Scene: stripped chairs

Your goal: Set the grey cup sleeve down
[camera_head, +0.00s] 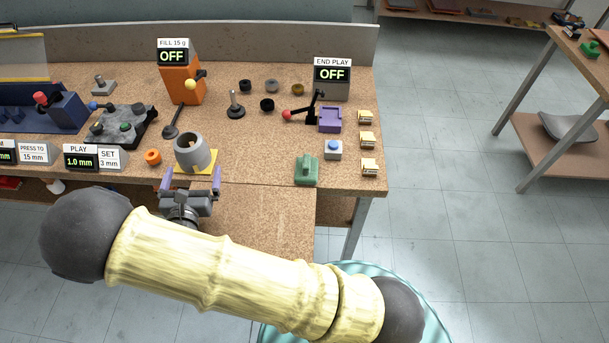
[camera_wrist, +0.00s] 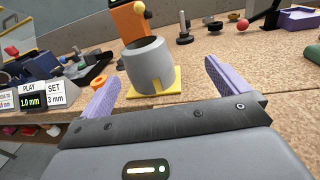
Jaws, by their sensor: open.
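The grey cup sleeve (camera_head: 191,152) stands on a yellow plate (camera_head: 206,171) near the front edge of the workbench. It is a hollow, open-topped grey piece with a slight tilt in the head view. In the wrist view the sleeve (camera_wrist: 149,66) stands on the yellow plate (camera_wrist: 168,85), ahead of my fingers. My gripper (camera_head: 191,182) is open, with its purple fingers apart and empty. In the wrist view my gripper (camera_wrist: 160,85) has one finger on each side of the picture, and the sleeve appears beyond and between them.
An orange dispenser (camera_head: 182,82) stands behind the sleeve. An orange ring (camera_head: 152,157) lies to its left, beside the PLAY display (camera_head: 79,157). A black-handled tool (camera_head: 173,124) lies just behind. A green block (camera_head: 307,170) is to the right, with clear bench between.

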